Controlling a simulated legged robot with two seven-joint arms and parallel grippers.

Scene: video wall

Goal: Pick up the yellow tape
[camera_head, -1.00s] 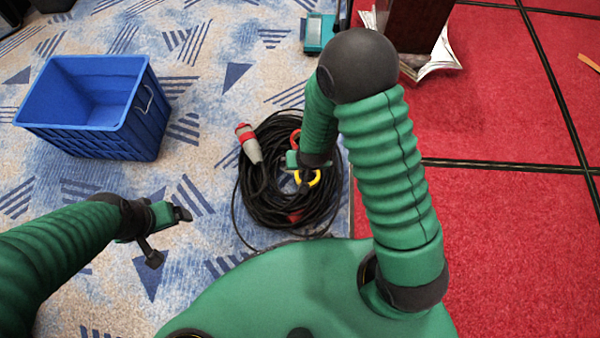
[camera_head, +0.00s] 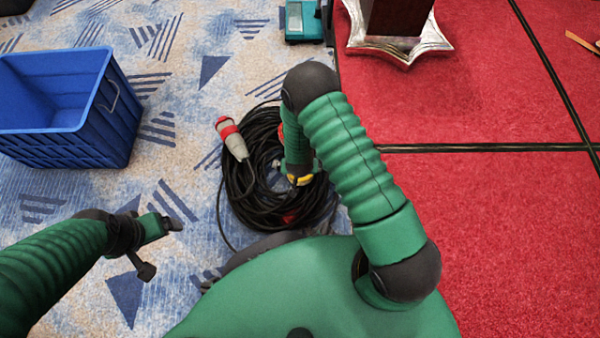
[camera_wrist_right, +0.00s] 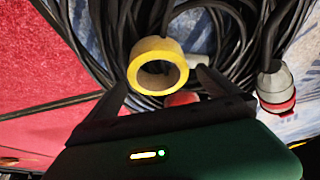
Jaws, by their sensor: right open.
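The yellow tape (camera_head: 301,180) is a ring lying on the coiled black cable, partly hidden by my right gripper in the head view. In the right wrist view the tape (camera_wrist_right: 155,46) appears between and slightly beyond the two dark fingertips of my right gripper (camera_wrist_right: 162,75). Those fingers are spread wide, one on each side of the ring; I cannot tell whether either touches it. In the head view the right gripper (camera_head: 297,170) is right over the tape. My left gripper (camera_head: 163,247) is open and empty above the patterned carpet at left.
The coiled black cable (camera_head: 240,190) has a red and grey plug (camera_head: 232,138). A blue crate (camera_head: 112,135) stands at left. A teal device (camera_head: 302,22) and a silver star-shaped base (camera_head: 430,40) are at the back. Red carpet (camera_head: 500,230) at right is clear.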

